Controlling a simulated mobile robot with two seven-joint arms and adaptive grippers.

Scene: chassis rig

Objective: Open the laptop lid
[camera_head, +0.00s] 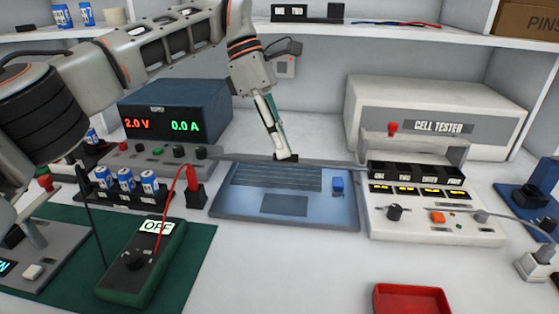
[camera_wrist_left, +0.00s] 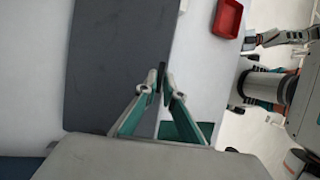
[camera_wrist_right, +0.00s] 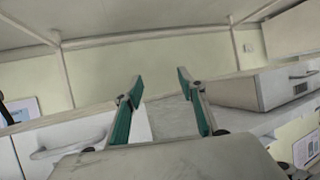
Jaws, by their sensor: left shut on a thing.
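The laptop (camera_head: 230,205) lies on the white bench, its keyboard, touchpad and blue base uncovered. Its lid (camera_head: 235,157) shows in the head view only as a thin dark strip along the rear of the base, seen nearly edge-on. In the left wrist view the lid (camera_wrist_left: 112,60) is a large dark grey panel. My left gripper (camera_head: 284,157) comes down from above and is shut on the lid, at its edge, as the left wrist view (camera_wrist_left: 161,82) shows. My right gripper (camera_wrist_right: 159,82) is open and empty, out of the head view.
A small blue block (camera_head: 338,186) sits on the laptop base's right side. The cell tester (camera_head: 435,205) stands close to the right. A power supply (camera_head: 172,115), batteries (camera_head: 126,180) and a multimeter (camera_head: 145,265) with a red lead stand left. A red tray (camera_head: 411,299) lies in front.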

